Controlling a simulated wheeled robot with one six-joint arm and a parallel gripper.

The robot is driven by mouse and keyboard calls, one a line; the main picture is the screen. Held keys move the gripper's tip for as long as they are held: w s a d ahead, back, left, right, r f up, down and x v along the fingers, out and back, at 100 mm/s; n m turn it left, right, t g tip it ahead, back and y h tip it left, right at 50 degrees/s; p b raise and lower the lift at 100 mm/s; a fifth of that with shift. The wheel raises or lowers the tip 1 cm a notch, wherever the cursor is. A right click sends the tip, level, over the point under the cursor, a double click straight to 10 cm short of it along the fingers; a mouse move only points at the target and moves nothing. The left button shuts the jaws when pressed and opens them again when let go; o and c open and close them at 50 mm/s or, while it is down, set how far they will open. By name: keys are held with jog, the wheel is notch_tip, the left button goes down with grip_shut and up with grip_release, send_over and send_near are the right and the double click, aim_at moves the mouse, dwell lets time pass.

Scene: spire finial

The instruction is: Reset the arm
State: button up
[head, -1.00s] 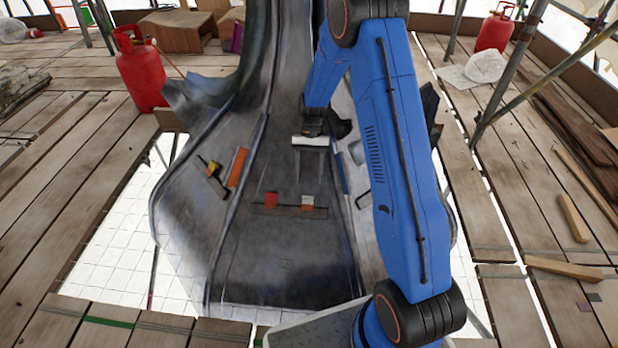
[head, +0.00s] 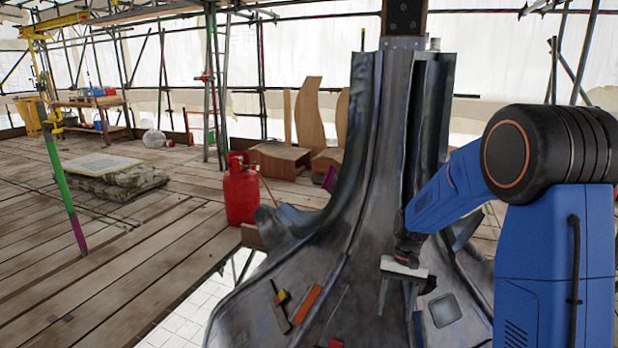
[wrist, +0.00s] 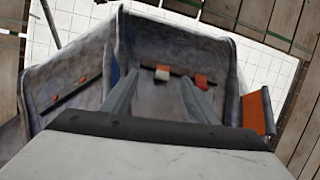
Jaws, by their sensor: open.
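My gripper (head: 398,285) hangs over the flared grey base of the spire (head: 400,140), in front of its face. Its two long grey fingers stand apart with nothing between them. In the wrist view, my gripper (wrist: 158,95) points down at the spire's lower panel, and a dark ledge with a white block (wrist: 162,73) and an orange block (wrist: 201,82) lies beyond the fingertips. My blue arm reaches in from the right in the head view. Whether the fingers touch the spire cannot be told.
A red gas cylinder (head: 240,188) stands left of the spire on the plank floor. An orange bar (head: 306,303) lies on the spire's left panel. Scaffold poles (head: 220,90) stand behind. A green and purple pole (head: 62,180) leans at left. Open planks lie at left.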

jog(key=s+r+t, duration=0.2)
jog(key=s+r, duration=0.5)
jog(key=r, duration=0.2)
jog(key=s+d+r+n+t, duration=0.1)
jog(key=s+r+t, duration=0.2)
jog(key=s, duration=0.8)
jog(key=s+d+r+n+t+h, duration=0.1)
jog(key=s+r, duration=0.5)
jog(key=s, duration=0.6)
jog(key=shift+d+r+n+t+h, duration=0.3)
jog(key=shift+d+n+t, duration=0.3)
jog(key=shift+d+t, duration=0.25)
jog(key=shift+c, duration=0.2)
